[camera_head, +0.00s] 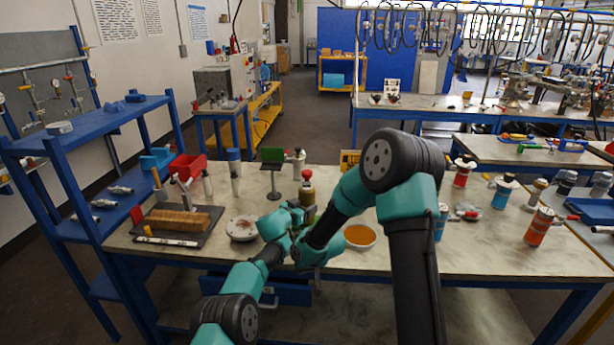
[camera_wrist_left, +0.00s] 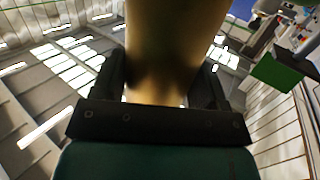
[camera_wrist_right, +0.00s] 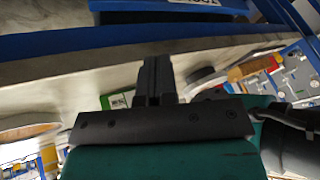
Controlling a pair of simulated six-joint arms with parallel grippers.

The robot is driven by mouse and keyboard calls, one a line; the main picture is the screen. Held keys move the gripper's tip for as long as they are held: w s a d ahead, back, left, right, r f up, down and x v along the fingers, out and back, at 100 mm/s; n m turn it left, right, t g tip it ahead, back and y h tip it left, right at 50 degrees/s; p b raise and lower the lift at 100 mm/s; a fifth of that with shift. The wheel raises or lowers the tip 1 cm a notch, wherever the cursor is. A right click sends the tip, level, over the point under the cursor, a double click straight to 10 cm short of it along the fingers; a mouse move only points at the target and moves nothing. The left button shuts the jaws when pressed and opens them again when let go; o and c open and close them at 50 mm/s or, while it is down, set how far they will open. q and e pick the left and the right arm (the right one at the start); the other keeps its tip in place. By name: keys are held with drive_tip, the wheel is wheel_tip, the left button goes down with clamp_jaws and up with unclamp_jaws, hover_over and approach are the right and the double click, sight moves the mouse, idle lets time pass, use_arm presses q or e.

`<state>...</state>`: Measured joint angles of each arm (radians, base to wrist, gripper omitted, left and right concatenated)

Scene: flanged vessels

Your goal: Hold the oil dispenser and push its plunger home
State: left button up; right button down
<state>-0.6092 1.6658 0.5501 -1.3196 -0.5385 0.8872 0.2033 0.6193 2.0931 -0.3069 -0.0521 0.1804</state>
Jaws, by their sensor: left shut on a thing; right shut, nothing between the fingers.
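The oil dispenser (camera_head: 307,192) stands upright near the middle of the bench, with an olive-gold body, a dark neck and a red knob on top. My left gripper (camera_head: 298,211) is at its left side, shut on its body. In the left wrist view the golden body (camera_wrist_left: 165,40) fills the space between the two dark fingers. My right gripper (camera_wrist_right: 156,75) is shut and empty, apart from the dispenser. In the head view my arm links crowd the area just below the dispenser and hide its base and most of the right gripper.
A white dish (camera_head: 242,228) is left of the dispenser and an amber bowl (camera_head: 360,236) right. A dark tray (camera_head: 150,226) with a brown block lies farther left. A green panel (camera_head: 272,155) stands behind. Orange vessels (camera_head: 537,227) stand at the right. Bare bench lies right of centre.

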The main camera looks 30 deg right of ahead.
drive_tip(key=w+d+r+h, duration=0.1)
drive_tip(key=w+d+r, duration=0.3)
drive_tip(key=r, duration=0.6)
drive_tip(key=w+d+r+n+h, duration=0.1)
drive_tip(key=w+d+r, duration=0.3)
drive_tip(key=r, duration=0.7)
drive_tip(key=w+d+r, duration=0.4)
drive_tip(key=w+r, duration=0.1)
drive_tip(key=r, duration=0.5)
drive_tip(key=shift+w+d+r+n+t+h, duration=0.2)
drive_tip(key=shift+d+r+n+t+h, duration=0.1)
drive_tip(key=shift+d+n+h, duration=0.1)
drive_tip(key=shift+f, duration=0.1)
